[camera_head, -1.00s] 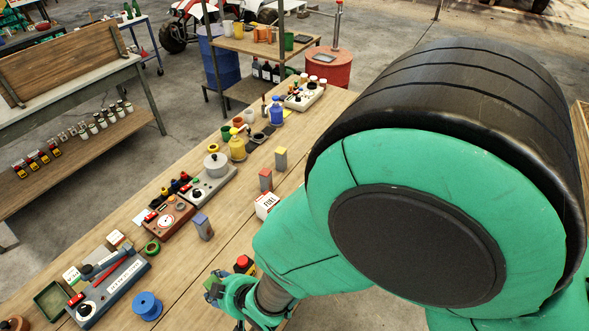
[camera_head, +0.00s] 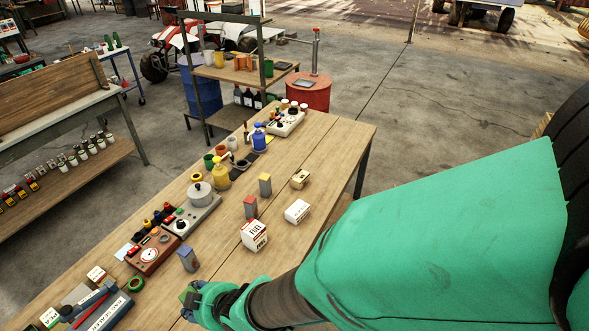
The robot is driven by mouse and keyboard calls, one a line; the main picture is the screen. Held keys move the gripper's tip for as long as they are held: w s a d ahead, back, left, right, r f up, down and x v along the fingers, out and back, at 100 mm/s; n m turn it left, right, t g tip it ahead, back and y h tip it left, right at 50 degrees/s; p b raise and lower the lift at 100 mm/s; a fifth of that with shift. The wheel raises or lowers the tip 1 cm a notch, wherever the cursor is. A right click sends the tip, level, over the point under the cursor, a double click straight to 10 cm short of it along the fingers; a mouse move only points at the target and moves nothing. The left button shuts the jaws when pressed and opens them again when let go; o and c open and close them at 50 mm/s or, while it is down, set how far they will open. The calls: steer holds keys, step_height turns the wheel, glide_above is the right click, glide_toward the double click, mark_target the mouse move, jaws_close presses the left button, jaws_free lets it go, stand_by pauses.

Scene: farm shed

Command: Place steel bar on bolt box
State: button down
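My gripper (camera_head: 193,299) is at the lower middle, above the near part of the wooden workbench (camera_head: 335,140). It is seen from behind, so its fingers and anything between them are unclear. Small upright grey blocks stand beyond it: one with a blue top (camera_head: 187,259), one with a red top (camera_head: 250,207) and one with a yellow top (camera_head: 265,184). I cannot tell which thing is the steel bar. Candidates for the bolt box are a white box with red lettering (camera_head: 254,235), a low white box (camera_head: 297,211) and a tan box (camera_head: 300,179); their labels are not clear enough to tell.
A blue tool tray (camera_head: 100,307) is at the near left. The bench's far right corner is bare. My arm hides the lower right.

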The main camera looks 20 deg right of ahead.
steer(key=w+d+r+m+p, duration=0.1)
steer(key=w+d+p, duration=0.1)
steer(key=w+d, duration=0.5)
steer(key=w+d+r+t+h+p, duration=0.1)
steer(key=w+d+r, duration=0.15)
steer(key=w, duration=0.95)
steer(key=w+d+r+m+p, duration=0.1)
steer(key=w+d+p, duration=0.1)
steer(key=w+d, duration=0.5)
steer(key=w+d+f+m+p, duration=0.1)
steer(key=w+d+f, duration=0.1)
steer(key=w+d, duration=0.5)
steer(key=w+d+f+h+p, duration=0.1)
steer(key=w+d, duration=0.1)
steer(key=d, duration=1)
steer(key=w+d+f+m+p, duration=0.1)
steer(key=w+d+f, duration=0.1)
steer(key=w+d, duration=0.5)
steer(key=shift+n, duration=0.3)
steer(key=f, duration=0.1)
steer(key=s+d+f, duration=0.1)
steer(key=f, duration=0.3)
steer(key=shift+s+d, duration=0.35)
steer(key=shift+s, duration=0.05)
steer(key=shift+w, duration=0.15)
steer(key=w+d+f+p, duration=0.1)
steer(key=w+d, duration=0.1)
steer(key=w, duration=1.2)
steer(key=shift+w, duration=0.35)
steer(key=shift+f, duration=0.1)
